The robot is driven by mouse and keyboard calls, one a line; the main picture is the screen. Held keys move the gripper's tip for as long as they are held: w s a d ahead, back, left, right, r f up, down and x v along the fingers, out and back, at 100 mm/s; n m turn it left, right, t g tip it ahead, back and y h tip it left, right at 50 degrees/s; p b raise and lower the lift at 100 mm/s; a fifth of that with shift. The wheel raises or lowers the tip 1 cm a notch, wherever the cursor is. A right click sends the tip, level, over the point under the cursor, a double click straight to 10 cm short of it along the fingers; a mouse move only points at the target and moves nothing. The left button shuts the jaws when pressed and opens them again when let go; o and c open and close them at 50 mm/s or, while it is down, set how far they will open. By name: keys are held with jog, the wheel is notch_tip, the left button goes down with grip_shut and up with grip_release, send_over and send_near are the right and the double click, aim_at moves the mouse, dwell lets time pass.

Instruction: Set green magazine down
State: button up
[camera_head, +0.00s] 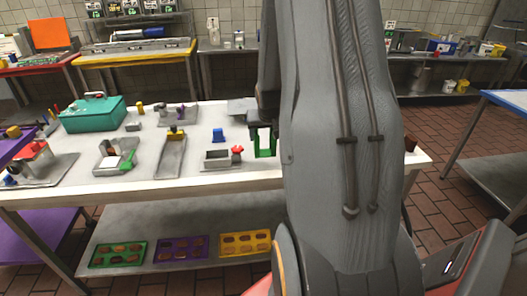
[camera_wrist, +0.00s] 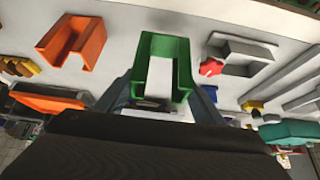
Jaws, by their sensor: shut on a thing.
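The green magazine (camera_head: 264,150) is a U-shaped channel over the right part of the white table (camera_head: 180,184). It fills the middle of the wrist view (camera_wrist: 163,45), its open end toward me. My gripper (camera_wrist: 162,97) is shut on it, with one finger against each outer side. My gripper (camera_head: 263,130) also shows in the head view, beside my arm. I cannot tell whether the magazine's underside touches the table. An orange magazine (camera_wrist: 72,40) of similar shape lies left of it in the wrist view; my arm likely hides it in the head view.
A grey open box fixture (camera_head: 216,160) with a red knob (camera_head: 237,150) stands just left of the green magazine. A blue block (camera_head: 218,135), several grey fixtures and a teal toolbox (camera_head: 92,113) stand farther left. Bare table shows between the two magazines.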

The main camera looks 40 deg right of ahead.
aim_at(264, 150)
jog(key=shift+f+p, duration=0.7)
jog(key=shift+f, duration=1.7)
jog(key=shift+f, duration=0.2)
jog(key=o, duration=1.2)
jog(key=shift+c, duration=0.2)
jog(key=shift+r, duration=0.1)
